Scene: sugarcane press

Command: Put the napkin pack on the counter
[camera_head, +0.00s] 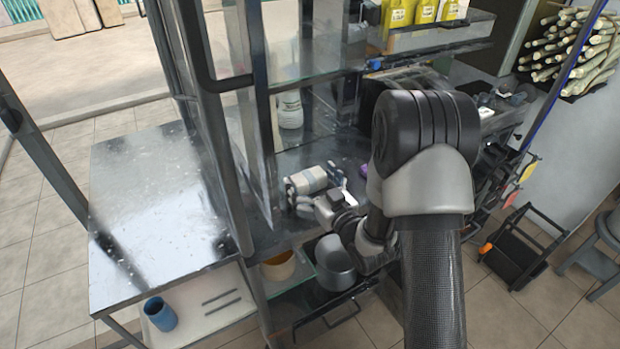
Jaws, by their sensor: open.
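My gripper (303,191) reaches in over the dark inner shelf (262,232) of the press stand, pointing left, with its jaws open. A pale, blocky object (312,179) shows right at the fingers. It may be the napkin pack, but it is too small to tell it from gripper parts, and I cannot tell whether it is touched. A bare, shiny metal counter (150,205) stands at the left, beyond an upright frame post. My arm covers much of the shelf's right side.
Dark posts and glass panels stand between shelf and counter. A white jar (289,109) stands behind the gripper. Yellow packs (425,11) sit on an upper shelf. A grey pot (335,262) and a tan bowl (279,267) are below. A blue cup (160,314) is at lower left.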

